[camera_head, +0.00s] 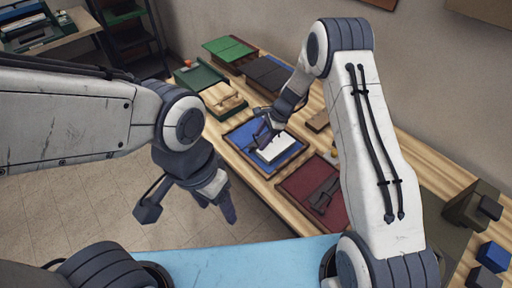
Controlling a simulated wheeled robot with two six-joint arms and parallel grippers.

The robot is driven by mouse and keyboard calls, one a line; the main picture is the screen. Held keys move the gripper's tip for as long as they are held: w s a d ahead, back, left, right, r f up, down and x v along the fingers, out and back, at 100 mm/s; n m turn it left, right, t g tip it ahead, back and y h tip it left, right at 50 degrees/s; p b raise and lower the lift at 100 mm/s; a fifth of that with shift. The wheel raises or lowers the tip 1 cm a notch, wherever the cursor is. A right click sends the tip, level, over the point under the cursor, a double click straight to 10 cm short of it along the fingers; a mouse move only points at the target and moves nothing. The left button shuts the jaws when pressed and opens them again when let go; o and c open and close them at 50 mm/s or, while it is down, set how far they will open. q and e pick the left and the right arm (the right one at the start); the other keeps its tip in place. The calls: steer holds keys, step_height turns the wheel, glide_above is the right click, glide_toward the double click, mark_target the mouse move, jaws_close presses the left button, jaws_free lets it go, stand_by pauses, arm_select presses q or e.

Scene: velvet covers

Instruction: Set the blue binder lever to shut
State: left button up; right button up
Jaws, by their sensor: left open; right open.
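The blue binder (241,135) lies on the wooden bench in the middle of the view, with a dark rim and a white block of paper on its right part. My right gripper (265,137) is open, directly over the binder's upper part, and covers some of it. Its lever cannot be made out behind the fingers, nor can I tell whether the gripper touches the binder. My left gripper (190,208) is open and empty, hanging over the floor in front of the bench.
A red binder (300,182) with a dark mechanism lies right of the blue one. A tan item (222,98), a dark green tray (199,76), a green-topped box (228,50) and a dark box (268,73) stand behind.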

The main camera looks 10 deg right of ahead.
mark_target(253, 148)
steer(key=shift+v, duration=1.4)
steer(key=shift+f+b, duration=0.1)
steer(key=shift+b, duration=0.25)
steer(key=shift+c, duration=0.7)
steer(key=a+f+m+b, duration=0.1)
steer(key=f, duration=0.2)
steer(key=a+f+m+b, duration=0.1)
steer(key=a+f, duration=0.1)
steer(key=f, duration=0.1)
steer(key=w+a+f+m+t+b, duration=0.1)
steer(key=f, duration=0.2)
steer(key=shift+a+h, duration=0.15)
steer(key=shift+h, duration=0.15)
jaws_close()
